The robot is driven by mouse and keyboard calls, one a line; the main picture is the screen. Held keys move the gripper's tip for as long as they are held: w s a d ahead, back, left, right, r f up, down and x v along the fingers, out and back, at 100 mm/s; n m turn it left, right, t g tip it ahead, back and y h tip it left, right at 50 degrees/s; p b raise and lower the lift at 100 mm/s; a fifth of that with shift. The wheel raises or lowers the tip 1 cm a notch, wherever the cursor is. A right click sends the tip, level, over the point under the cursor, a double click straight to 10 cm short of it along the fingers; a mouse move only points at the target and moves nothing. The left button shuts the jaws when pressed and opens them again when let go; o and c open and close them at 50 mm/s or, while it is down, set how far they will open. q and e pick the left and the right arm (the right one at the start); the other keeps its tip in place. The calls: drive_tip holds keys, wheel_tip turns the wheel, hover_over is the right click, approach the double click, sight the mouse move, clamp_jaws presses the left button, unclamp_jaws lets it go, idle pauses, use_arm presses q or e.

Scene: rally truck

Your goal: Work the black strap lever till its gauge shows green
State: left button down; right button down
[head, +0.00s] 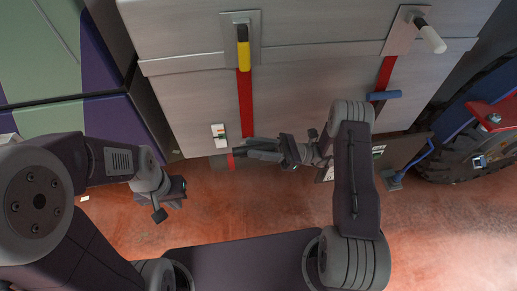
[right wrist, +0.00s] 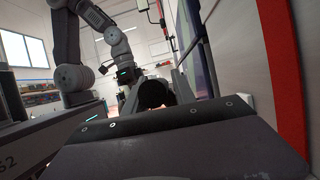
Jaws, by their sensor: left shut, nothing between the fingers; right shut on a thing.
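The black strap lever (right wrist: 155,95) shows as a dark rounded end between the fingers of my right gripper in the right wrist view. My right gripper (head: 262,150) is shut on it at the lower end of the left red strap (head: 245,102) and mostly hides it in the head view. The gauge (head: 219,135) is a small white plate just left of that strap. It has small coloured marks, too small to read for certain. My left gripper (head: 170,200) is shut and empty, low and left of the gauge, apart from the truck.
A yellow-and-black handle (head: 243,48) sits atop the left strap. A white-and-black handle (head: 430,36) and a blue lever (head: 384,95) are on the right strap (head: 385,73). A large tyre (head: 455,150) stands at the right. Reddish floor (head: 225,220) is open below.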

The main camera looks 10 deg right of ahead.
drive_tip(key=shift+w+r+m, duration=0.3)
drive_tip(key=shift+r, duration=0.05)
use_arm(q)
drive_tip(key=shift+s+r+p, duration=0.1)
drive_tip(key=shift+r+p, duration=0.25)
drive_tip(key=shift+r, duration=0.1)
use_arm(e)
drive_tip(key=shift+w+a+r+m+t+h, duration=0.2)
drive_tip(key=shift+w+r+m+t, duration=0.45)
drive_tip(key=shift+w+m, duration=1.05)
drive_tip(key=shift+w+d+r+m+t+h, duration=0.25)
drive_tip(key=shift+w+m+t, duration=0.85)
drive_tip(key=shift+w, duration=1.15)
drive_tip(key=shift+w+a+r+m+t+h, duration=0.2)
drive_tip(key=shift+w+r+m+t, duration=0.4)
drive_tip(key=shift+w+m, duration=1.2)
drive_tip(key=shift+w, duration=0.2)
drive_tip(key=c, duration=1.2)
unclamp_jaws()
use_arm(q)
drive_tip(key=f+b, duration=0.3)
drive_tip(key=shift+a+f, duration=0.2)
use_arm(e)
drive_tip(key=shift+o, duration=0.2)
drive_tip(key=v, duration=0.8)
drive_tip(key=shift+d+f, duration=0.15)
drive_tip(key=shift+d, duration=0.1)
